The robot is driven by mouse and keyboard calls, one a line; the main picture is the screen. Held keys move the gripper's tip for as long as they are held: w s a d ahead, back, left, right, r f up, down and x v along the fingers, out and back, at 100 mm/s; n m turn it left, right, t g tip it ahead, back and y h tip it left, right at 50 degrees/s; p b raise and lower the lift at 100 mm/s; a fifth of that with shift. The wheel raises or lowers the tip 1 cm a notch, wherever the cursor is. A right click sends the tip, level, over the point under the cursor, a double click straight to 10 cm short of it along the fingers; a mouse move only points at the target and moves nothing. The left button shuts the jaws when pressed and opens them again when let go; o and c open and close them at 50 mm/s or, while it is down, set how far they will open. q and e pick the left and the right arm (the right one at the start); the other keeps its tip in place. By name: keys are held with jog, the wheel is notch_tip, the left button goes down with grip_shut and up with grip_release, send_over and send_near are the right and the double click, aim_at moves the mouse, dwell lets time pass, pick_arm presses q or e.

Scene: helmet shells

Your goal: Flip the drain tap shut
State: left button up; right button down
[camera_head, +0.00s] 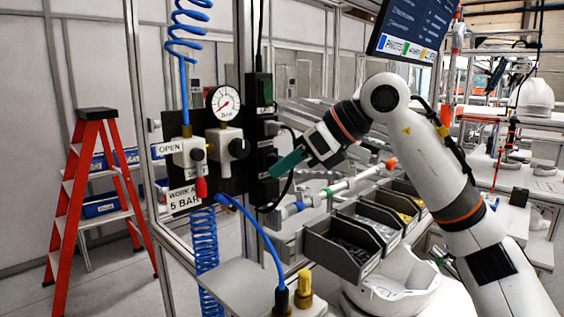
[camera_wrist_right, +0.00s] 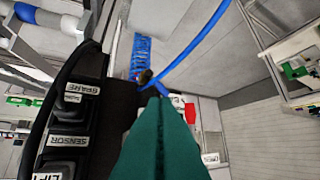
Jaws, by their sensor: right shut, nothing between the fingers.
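A small red handle (camera_head: 201,188) hangs down under a pale valve body (camera_head: 188,153) on the dark panel; I take it for the drain tap's lever. A label OPEN (camera_head: 168,148) is left of the valve, and a label starting with S, partly covered, is just above the handle. A red part (camera_wrist_right: 190,113) in the wrist view looks like the same handle, beyond my fingers. My right gripper (camera_head: 280,171) is shut and empty, its teal fingers pointing left, to the right of the panel and apart from the handle. In the wrist view the fingers (camera_wrist_right: 162,104) hide part of the panel. My left gripper is out of view.
A pressure gauge (camera_head: 224,103) and a black socket strip (camera_head: 262,135) stand between the handle and my gripper. A blue hose (camera_head: 262,234) loops down to the bench. A brass fitting (camera_head: 304,284) stands there. Grey bins (camera_head: 340,262) sit below my right arm. An orange ladder (camera_head: 72,195) stands left.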

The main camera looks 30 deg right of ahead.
aim_at(225, 201)
jog(key=p+x, duration=0.1)
jog(key=x, duration=0.2)
jog(key=p+x, duration=0.1)
jog(key=x, duration=0.3)
jog(key=p+x, duration=0.1)
jog(key=x, duration=0.3)
jog(key=shift+w+a+r+p, duration=0.15)
jog(key=shift+a+r+p, duration=0.05)
jog(key=shift+r+p, duration=0.2)
jog(key=shift+a+n+h+b, duration=0.3)
jog(key=shift+h+b, duration=0.15)
jog(key=shift+h, duration=0.15)
jog(key=a+f+b, duration=0.1)
jog(key=b, duration=0.1)
jog(key=s+a+f+h+b, duration=0.1)
jog(key=b, duration=0.1)
jog(key=shift+a+n+t+b, duration=0.1)
jog(key=shift+n+t+b, duration=0.2)
jog(key=shift+b, duration=0.1)
jog(key=shift+r, duration=0.1)
